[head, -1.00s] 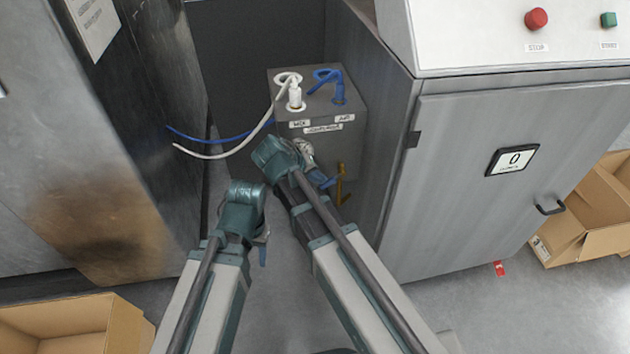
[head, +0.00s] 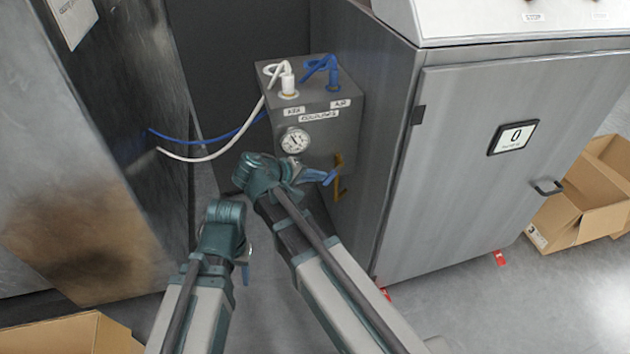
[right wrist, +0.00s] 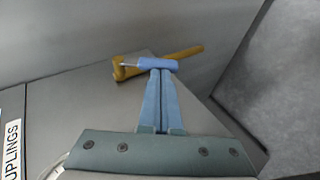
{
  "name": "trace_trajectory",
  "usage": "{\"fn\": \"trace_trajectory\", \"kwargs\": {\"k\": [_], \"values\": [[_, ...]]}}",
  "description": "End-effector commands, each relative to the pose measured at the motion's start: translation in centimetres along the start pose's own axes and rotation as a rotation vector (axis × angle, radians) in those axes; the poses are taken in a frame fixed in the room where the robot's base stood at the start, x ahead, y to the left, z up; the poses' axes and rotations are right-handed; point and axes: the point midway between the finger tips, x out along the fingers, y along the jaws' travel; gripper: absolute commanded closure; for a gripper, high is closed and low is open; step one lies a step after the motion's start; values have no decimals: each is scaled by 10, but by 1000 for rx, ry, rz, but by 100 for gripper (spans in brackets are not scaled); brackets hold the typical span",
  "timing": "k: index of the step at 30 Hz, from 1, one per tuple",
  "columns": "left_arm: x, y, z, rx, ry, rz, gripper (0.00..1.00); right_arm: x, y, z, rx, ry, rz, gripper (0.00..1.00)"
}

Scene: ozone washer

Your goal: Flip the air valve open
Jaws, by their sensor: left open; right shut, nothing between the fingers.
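The air valve is a brass-yellow fitting (head: 339,184) low on the right front of the grey couplings box (head: 345,125). In the right wrist view its yellow body (right wrist: 185,53) has a blue grip (right wrist: 157,64) on a thin rod, lying crosswise. My right gripper (head: 318,176) is shut and empty. Its blue fingertips (right wrist: 160,78) meet the blue grip's near side in that view; whether they touch it I cannot tell. My left gripper (head: 246,272) is open and empty, low and left, well away from the valve.
A pressure gauge (head: 295,141) sits on the box front. White (head: 288,88) and blue (head: 333,78) hose fittings stand on top, with hoses running left. A steel cabinet (head: 470,160) stands right, a metal panel (head: 90,170) left. Cardboard boxes (head: 590,205) (head: 75,335) lie on the floor.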

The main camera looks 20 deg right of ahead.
Motion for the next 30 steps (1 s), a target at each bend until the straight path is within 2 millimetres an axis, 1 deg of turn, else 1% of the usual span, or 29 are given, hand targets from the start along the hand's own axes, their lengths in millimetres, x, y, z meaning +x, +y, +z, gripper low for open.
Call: {"fn": "trace_trajectory", "kwargs": {"k": [1,5,9,12,15,20,30], "values": [[12,1,-1,1,0,0,50,4,-7,1,-7,1,21,100],[33,3,-2,4,1,0,50,10,-12,2,-28,1,92,100],[66,8,-4,9,3,2,50,20,-20,5,-59,1,199,100],[88,10,-6,10,4,4,50,25,-22,7,-83,1,285,100],[104,12,-7,9,5,5,50,28,-21,8,-104,1,353,100],[106,12,-7,8,5,6,50,32,-15,10,-110,-1,376,100],[110,13,-8,6,4,6,50,40,-15,12,-110,-1,373,100]]}}
